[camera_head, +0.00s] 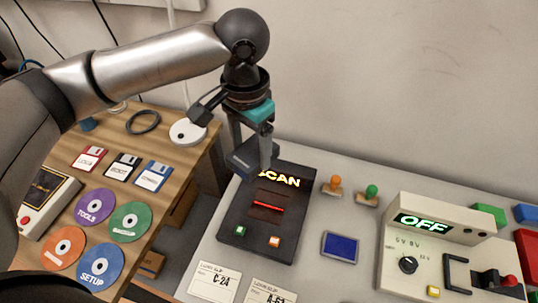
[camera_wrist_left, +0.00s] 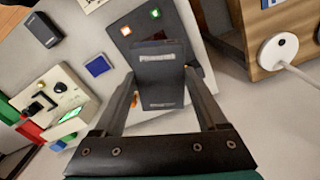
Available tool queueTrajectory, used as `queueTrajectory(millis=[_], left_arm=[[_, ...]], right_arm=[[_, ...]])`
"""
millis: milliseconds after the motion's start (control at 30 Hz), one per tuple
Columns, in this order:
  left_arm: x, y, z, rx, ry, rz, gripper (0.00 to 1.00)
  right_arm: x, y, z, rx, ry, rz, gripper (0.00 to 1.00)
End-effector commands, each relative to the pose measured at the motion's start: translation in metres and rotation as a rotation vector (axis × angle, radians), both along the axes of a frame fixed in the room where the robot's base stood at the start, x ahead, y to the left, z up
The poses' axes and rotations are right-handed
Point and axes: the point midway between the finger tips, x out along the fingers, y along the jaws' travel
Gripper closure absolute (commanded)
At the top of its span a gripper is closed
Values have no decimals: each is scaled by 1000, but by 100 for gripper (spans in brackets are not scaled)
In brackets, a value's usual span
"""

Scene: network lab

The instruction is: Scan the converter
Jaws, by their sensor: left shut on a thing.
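My left gripper (camera_head: 252,150) is shut on a dark grey box, likely the converter (camera_head: 243,161), and holds it at the rear left of the black scanner (camera_head: 235,222). The scanner shows a lit SCAN sign, a red line in its window, and a green and an orange button in front. In the left wrist view the converter (camera_wrist_left: 160,72) sits between the two fingers of my left gripper (camera_wrist_left: 160,85) and hides part of the scanner (camera_wrist_left: 168,12). Whether it touches the scanner cannot be told. My right gripper is not in view.
Loan slips (camera_head: 215,284) lie in front of the scanner. Two stamps (camera_head: 333,186), a blue pad (camera_head: 340,247) and a power unit reading OFF (camera_head: 425,260) stand to the right. A wooden table (camera_head: 180,160) at left holds disks and floppies. A dark device (camera_wrist_left: 40,30) shows in the wrist view.

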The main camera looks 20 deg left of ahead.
Motion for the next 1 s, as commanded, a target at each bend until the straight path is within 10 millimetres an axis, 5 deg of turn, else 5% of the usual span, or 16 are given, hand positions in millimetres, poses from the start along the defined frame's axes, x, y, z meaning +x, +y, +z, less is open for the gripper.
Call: queueTrajectory(millis=[500, 1000], left_arm=[[36, -19, -33, -6, 2, -837, 99], [30, -23, -82, -6, -2, -1607, 99]], right_arm=[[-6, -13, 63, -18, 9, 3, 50], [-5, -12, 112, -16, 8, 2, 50]])
